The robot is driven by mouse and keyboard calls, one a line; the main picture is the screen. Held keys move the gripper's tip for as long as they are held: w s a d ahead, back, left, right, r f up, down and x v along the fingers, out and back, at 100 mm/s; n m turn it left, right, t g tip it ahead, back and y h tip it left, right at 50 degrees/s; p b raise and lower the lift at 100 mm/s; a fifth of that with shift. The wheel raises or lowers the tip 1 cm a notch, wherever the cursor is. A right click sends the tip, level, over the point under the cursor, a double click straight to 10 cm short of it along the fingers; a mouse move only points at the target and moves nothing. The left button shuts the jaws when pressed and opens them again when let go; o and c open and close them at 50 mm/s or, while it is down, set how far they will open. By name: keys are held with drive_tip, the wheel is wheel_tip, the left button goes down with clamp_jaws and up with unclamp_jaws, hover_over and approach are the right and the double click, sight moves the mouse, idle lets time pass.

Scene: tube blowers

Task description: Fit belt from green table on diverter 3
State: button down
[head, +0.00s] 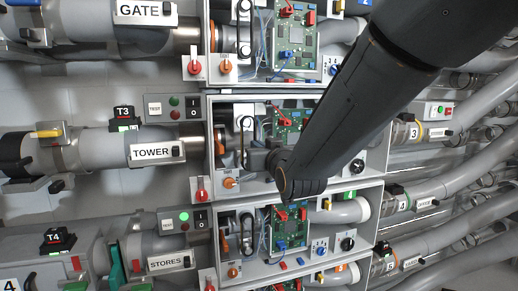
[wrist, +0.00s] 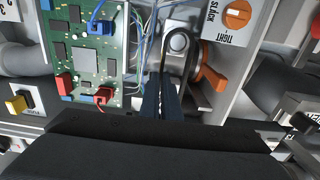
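The diverter in the TOWER row, with T3 (head: 124,112) and a 3 at its right, has an open cabinet (head: 291,188) in the middle of the head view. My gripper (wrist: 161,82) reaches into a cabinet; in the head view my arm hides part of the TOWER bay. The fingers are close together on a thin dark strand, which looks like one run of a black belt (wrist: 194,42). The belt curves by a grey round pulley (wrist: 178,42); its lower part is hidden, so full seating cannot be told. The green table is not seen.
An orange SLACK/TIGHT knob (wrist: 237,14) and an orange lever (wrist: 211,77) are right of the fingers. A green circuit board (wrist: 88,55) with loose wires is close on the left. Cabinet walls bound the bay. GATE and STORES (head: 167,262) units stand above and below.

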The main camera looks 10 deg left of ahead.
drive_tip(key=shift+x, duration=0.75)
drive_tip(key=shift+b, duration=0.7)
idle(0.7)
drive_tip(key=shift+w+a+b, duration=0.3)
drive_tip(key=shift+w+b, duration=0.2)
drive_tip(key=shift+b, duration=0.2)
idle(2.0)
drive_tip(key=c, duration=1.9)
unclamp_jaws()
drive_tip(key=shift+s+d, duration=0.1)
drive_tip(key=shift+s, duration=0.05)
